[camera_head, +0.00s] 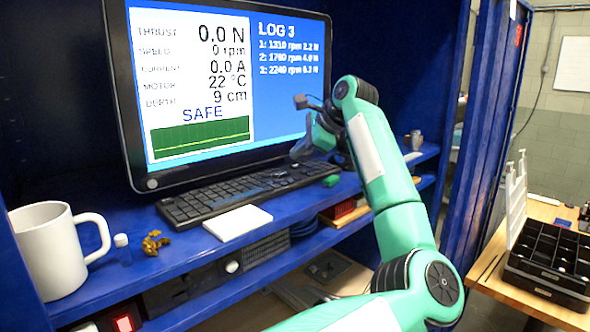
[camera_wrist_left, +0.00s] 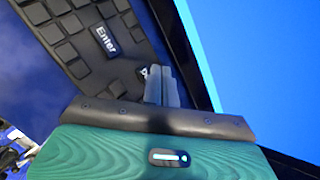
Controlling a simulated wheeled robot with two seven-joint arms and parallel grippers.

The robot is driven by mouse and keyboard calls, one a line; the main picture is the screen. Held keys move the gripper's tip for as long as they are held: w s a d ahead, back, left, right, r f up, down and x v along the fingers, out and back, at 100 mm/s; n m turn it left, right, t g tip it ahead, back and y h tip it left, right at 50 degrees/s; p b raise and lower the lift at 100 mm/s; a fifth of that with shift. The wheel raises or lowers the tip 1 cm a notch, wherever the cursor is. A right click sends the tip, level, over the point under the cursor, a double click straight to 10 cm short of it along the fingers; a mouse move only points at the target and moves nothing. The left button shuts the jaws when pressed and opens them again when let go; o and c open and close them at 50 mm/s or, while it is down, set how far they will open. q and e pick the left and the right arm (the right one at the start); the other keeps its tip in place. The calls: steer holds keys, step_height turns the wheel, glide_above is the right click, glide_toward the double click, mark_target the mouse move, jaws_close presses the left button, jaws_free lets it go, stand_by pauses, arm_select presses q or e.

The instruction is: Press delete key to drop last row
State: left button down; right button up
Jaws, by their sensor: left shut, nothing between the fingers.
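The black keyboard (camera_head: 235,193) lies on the blue shelf in front of the monitor. My left gripper (camera_head: 299,150) is at the keyboard's right end, by the lower right of the screen. In the left wrist view its fingers (camera_wrist_left: 162,75) are shut together and empty. They point at a partly hidden key (camera_wrist_left: 145,71) whose label is cut off. I cannot tell whether they touch it. The Enter key (camera_wrist_left: 106,40) shows clearly nearby. The monitor (camera_head: 200,88) reads LOG 3 with rows 1, 2 and 3 listed, and SAFE. My right gripper is not in view.
A white mug (camera_head: 48,250), a small vial (camera_head: 122,250) and a brown-gold lump (camera_head: 154,243) stand at the left. A white pad (camera_head: 237,222) lies before the keyboard. A green block (camera_head: 331,181) is close to my arm. A black divided box (camera_head: 552,262) sits on the right table.

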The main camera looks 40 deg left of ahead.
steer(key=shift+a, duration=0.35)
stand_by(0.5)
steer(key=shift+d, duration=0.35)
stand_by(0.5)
arm_select(q)
steer(key=shift+f, duration=0.1)
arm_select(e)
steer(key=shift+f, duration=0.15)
arm_select(q)
steer(key=shift+f+b, duration=0.3)
steer(key=shift+b, duration=0.2)
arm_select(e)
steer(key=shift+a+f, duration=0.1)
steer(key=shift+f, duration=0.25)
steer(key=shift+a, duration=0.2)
